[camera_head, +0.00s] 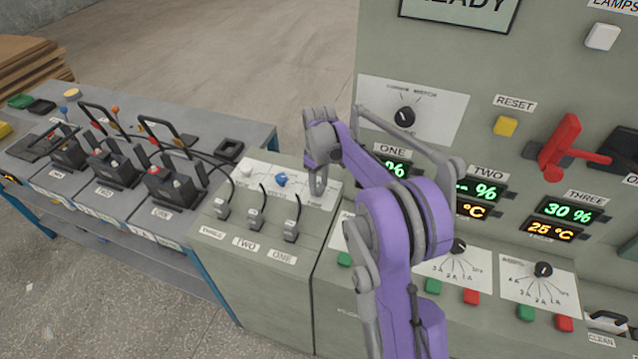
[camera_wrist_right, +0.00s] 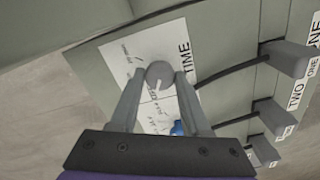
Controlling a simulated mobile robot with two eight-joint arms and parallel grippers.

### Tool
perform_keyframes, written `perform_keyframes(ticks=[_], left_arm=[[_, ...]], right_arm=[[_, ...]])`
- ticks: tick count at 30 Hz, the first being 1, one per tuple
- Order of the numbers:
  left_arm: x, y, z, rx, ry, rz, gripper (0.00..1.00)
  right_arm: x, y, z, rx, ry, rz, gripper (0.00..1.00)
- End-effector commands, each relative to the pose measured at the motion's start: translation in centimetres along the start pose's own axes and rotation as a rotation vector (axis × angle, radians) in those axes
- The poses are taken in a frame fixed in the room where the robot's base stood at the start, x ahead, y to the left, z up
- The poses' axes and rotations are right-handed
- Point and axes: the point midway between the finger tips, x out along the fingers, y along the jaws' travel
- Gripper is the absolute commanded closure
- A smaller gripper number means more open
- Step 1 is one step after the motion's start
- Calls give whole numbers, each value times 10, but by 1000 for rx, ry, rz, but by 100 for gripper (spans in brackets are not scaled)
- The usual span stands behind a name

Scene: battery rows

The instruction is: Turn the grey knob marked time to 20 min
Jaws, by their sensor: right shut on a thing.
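The grey time knob (camera_wrist_right: 158,74) sits on a white plate (camera_wrist_right: 130,57) beside the printed word TIME in the right wrist view. My right gripper (camera_wrist_right: 158,82) has one finger on each side of the knob and is shut on it. A pale pointer line shows on the knob, but the scale marks around it are too small to read. In the head view my right gripper (camera_head: 318,185) reaches down to the right end of the white plate (camera_head: 262,187) and hides the knob. My left gripper is not in view.
A blue knob (camera_head: 281,180) and a pale knob (camera_head: 246,170) share the plate. Several grey plugs with cables (camera_head: 255,217) stand just in front. Battery units stand on the bench to the left. The control cabinet (camera_head: 480,60) rises behind my right arm.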

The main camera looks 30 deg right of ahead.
Motion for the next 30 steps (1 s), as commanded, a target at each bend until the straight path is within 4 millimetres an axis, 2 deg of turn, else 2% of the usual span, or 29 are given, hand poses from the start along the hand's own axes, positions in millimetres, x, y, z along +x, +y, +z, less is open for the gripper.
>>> perform_keyframes(ticks=[8, 14, 30], left_arm=[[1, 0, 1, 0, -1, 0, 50], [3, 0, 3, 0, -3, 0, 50], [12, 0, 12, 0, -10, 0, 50]], right_arm=[[0, 0, 0, 24, 0, 0, 100], [0, 0, 0, 112, -1, 0, 100], [0, 0, 0, 593, -1, 0, 100]])
